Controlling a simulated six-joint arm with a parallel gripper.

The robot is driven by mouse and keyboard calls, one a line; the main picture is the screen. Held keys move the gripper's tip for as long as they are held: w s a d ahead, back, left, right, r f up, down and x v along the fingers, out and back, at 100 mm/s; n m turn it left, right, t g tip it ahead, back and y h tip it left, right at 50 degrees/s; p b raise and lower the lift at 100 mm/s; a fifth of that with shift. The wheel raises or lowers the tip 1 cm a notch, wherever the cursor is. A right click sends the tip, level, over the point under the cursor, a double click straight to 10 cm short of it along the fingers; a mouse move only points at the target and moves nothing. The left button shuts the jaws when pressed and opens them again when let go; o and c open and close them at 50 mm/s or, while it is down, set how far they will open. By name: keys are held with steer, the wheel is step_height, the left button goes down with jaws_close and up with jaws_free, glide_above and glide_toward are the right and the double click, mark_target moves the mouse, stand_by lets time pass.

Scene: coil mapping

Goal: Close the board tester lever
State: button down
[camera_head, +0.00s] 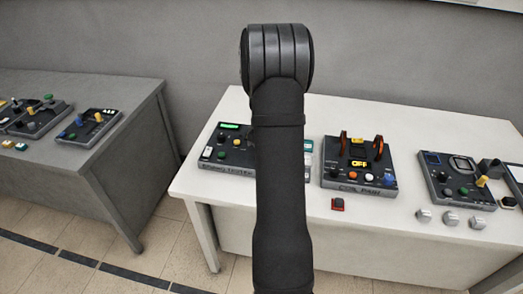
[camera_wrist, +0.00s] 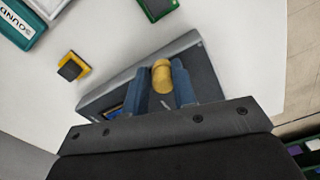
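In the wrist view a dark grey box (camera_wrist: 206,82) shows at the middle, with a lever topped by a yellow knob (camera_wrist: 162,76). My gripper (camera_wrist: 162,84) has one blue-grey finger on each side of the knob. The gap is about the knob's width, and I cannot tell whether the fingers press on it. In the head view my arm hides the gripper and part of a left-hand device (camera_head: 226,155). This device has a green display, a yellow knob and a small, hard-to-read front label.
A grey table (camera_head: 105,155) with more devices is at left.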

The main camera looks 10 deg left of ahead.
steer(key=shift+a, duration=0.2)
steer(key=shift+s+a+m, duration=0.35)
steer(key=shift+a+m, duration=0.45)
steer(key=shift+m, duration=0.4)
steer(key=a+m, duration=0.2)
steer(key=m, duration=0.1)
steer(key=shift+s+a, duration=0.15)
steer(key=shift+a, duration=0.05)
steer(key=m, duration=0.1)
steer(key=a+m, duration=0.2)
steer(key=shift+w+a+m, duration=0.15)
steer(key=shift+w+m, duration=0.1)
steer(key=shift+m, duration=0.15)
steer(key=shift+w+a+m, duration=0.25)
steer(key=shift+a+m, duration=0.35)
steer(key=shift+m, duration=0.4)
steer(key=shift+w+a, duration=0.1)
steer(key=shift+a, duration=0.05)
steer(key=shift+w+r+m, duration=0.1)
steer(key=shift+r+m, duration=0.05)
steer(key=shift+m, duration=0.15)
